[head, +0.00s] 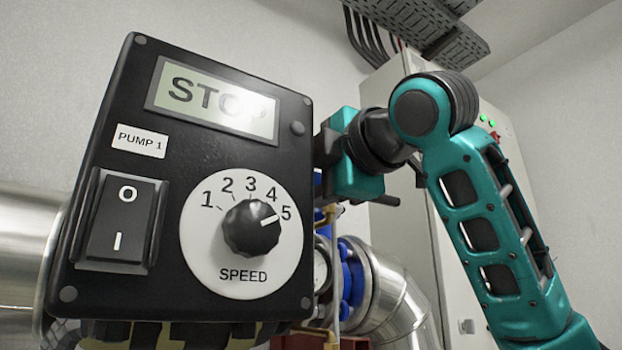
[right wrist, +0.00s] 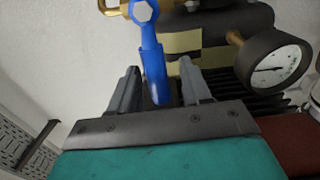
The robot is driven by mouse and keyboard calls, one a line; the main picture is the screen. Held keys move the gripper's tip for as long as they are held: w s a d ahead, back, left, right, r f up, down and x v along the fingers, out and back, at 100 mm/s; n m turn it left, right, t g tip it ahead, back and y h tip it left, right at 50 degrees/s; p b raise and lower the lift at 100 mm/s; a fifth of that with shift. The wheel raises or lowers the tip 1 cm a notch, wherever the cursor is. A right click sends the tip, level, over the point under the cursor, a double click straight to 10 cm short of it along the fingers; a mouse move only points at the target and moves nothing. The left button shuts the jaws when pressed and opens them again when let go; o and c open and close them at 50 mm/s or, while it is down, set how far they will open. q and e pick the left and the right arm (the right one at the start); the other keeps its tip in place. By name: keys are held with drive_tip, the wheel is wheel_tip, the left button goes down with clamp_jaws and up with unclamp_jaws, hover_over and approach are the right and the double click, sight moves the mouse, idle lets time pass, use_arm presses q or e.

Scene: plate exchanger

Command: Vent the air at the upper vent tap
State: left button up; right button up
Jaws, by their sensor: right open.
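In the right wrist view a blue lever handle (right wrist: 152,70) with a bright hex nut at its top end stands between the two fingers of my right gripper (right wrist: 158,72). It looks like the tap's lever; the fingers are open, with a gap on each side of it. A brass fitting (right wrist: 112,8) shows behind the nut. In the head view my right wrist (head: 365,155) is beside the right edge of the pump box, which hides most of the gripper and the tap. My left gripper is out of view.
The black pump box (head: 85,215) fills the left foreground; its display (head: 215,98) reads STOP, and its speed knob (head: 251,228) points near 5. A round gauge (right wrist: 275,65) is right of the lever. Silver pipes (head: 395,290) and a grey cabinet (head: 400,235) stand behind.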

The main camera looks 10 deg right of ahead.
drive_tip(key=b+v, duration=0.2)
drive_tip(key=v, duration=1.1)
drive_tip(key=shift+a, duration=0.1)
